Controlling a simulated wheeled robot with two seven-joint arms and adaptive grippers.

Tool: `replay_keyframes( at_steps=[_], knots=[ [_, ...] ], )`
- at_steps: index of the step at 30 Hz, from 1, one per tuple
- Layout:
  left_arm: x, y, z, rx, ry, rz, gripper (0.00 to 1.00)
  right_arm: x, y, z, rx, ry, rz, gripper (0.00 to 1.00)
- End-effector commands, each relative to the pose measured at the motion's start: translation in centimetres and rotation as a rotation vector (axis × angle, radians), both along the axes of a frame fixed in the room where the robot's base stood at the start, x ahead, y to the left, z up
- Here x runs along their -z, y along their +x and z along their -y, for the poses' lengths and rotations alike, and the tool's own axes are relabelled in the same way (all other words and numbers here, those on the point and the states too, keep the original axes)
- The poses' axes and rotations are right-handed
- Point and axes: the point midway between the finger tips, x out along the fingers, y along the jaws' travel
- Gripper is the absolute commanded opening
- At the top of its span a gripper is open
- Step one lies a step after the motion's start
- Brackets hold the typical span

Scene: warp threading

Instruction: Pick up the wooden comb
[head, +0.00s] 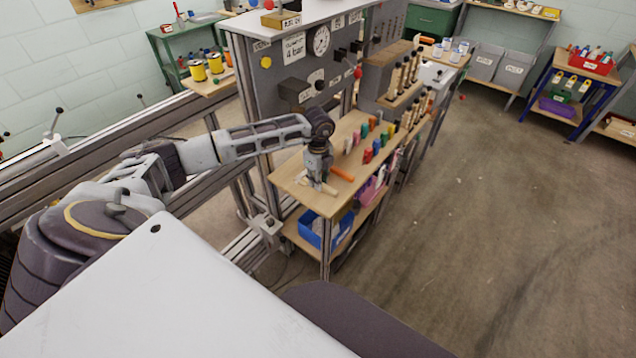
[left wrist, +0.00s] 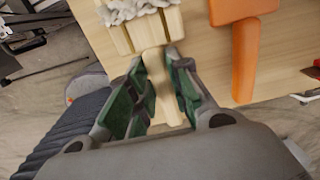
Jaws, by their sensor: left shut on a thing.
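My left gripper (head: 318,178) is at the near end of the wooden shelf top, pointing down. In the left wrist view its green-padded fingers (left wrist: 158,90) are shut on the handle of a pale wooden tool (left wrist: 143,33). The tool has a wide, grooved head with a white, fluffy edge at the far end. It looks brush-like; I cannot tell for sure that it is the wooden comb. In the head view its pale end (head: 326,188) shows beside the fingers, at the board. I cannot tell whether it touches the board. My right gripper is not in view.
An orange T-shaped tool (left wrist: 245,45) lies just right of the held tool. Several coloured pieces (head: 368,155) stand farther back on the shelf top (head: 300,193). A grey control cabinet (head: 275,80) stands behind. A blue bin (head: 312,233) is below. Open floor lies right.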

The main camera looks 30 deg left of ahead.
Motion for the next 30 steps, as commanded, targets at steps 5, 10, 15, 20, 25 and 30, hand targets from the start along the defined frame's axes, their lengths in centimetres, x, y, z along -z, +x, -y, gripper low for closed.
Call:
replay_keyframes(
  at_steps=[5, 10, 15, 20, 25, 30],
  knots=[
    [-2.4, 0.1, 0.0, 0.000, 0.000, 0.004, 0.00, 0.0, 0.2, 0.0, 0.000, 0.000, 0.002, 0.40],
    [-5.0, 0.1, 0.0, 0.001, 0.000, 0.004, 0.00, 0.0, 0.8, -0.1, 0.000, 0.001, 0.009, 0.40],
    [-7.2, 0.1, 0.0, 0.001, 0.000, 0.003, 0.00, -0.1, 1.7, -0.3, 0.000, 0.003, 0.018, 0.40],
    [-8.4, 0.1, 0.0, 0.001, 0.000, 0.003, 0.00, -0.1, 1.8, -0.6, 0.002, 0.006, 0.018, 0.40],
    [-8.8, 0.0, 0.0, 0.001, 0.000, 0.001, 0.00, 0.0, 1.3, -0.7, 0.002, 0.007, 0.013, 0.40],
    [-8.8, 0.0, 0.0, 0.001, 0.000, 0.001, 0.00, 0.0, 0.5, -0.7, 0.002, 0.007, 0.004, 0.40]
  ],
)
